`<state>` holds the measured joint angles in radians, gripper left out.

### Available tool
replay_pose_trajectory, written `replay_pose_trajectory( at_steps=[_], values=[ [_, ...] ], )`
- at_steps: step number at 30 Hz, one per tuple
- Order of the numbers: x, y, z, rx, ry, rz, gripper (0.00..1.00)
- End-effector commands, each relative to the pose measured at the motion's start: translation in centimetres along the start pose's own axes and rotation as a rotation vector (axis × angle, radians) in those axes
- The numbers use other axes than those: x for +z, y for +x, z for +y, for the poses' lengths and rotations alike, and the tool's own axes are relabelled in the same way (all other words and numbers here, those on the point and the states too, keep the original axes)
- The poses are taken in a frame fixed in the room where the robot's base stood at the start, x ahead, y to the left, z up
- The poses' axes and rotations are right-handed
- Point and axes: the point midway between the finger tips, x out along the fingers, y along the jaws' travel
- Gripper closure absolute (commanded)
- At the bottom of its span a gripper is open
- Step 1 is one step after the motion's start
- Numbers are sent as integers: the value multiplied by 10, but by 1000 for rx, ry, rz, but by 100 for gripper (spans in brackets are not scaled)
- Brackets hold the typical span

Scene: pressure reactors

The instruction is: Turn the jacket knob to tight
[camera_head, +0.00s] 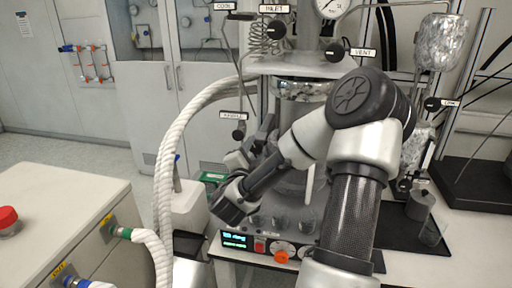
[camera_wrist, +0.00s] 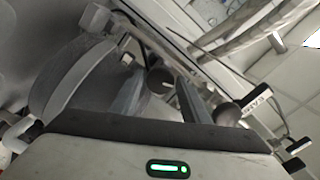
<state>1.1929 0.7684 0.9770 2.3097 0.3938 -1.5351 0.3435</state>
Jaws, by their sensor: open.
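A dark round knob (camera_wrist: 160,82) with a pale mark lies between the fingers of my gripper (camera_wrist: 158,95) in the wrist view. The fingers are open on either side of it, and I cannot tell whether they touch it. A second dark knob (camera_wrist: 226,113) sits just right of the right finger, beside a white label. In the head view my gripper (camera_head: 262,138) points up at the reactor's front left. A small dark knob (camera_head: 238,134) hangs under a white label (camera_head: 233,115) left of it. The label's word is too blurred to read surely, so I cannot confirm which knob is the jacket knob.
The reactor vessel (camera_head: 300,88) stands behind my arm, with INLET and VENT knobs (camera_head: 336,52) above. A white braided hose (camera_head: 166,180) curves past on the left. A control box (camera_head: 262,246) with a lit display is below. A bench (camera_head: 55,215) stands at left.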

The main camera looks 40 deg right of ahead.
Motion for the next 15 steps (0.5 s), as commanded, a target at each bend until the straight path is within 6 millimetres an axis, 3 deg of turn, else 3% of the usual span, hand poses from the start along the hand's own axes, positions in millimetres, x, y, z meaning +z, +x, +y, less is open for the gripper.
replay_pose_trajectory(
  at_steps=[11, 15],
  values=[
    [0, -1, 0, 0, 0, 0, 58],
    [0, -1, 0, 0, 0, 0, 82]
  ],
)
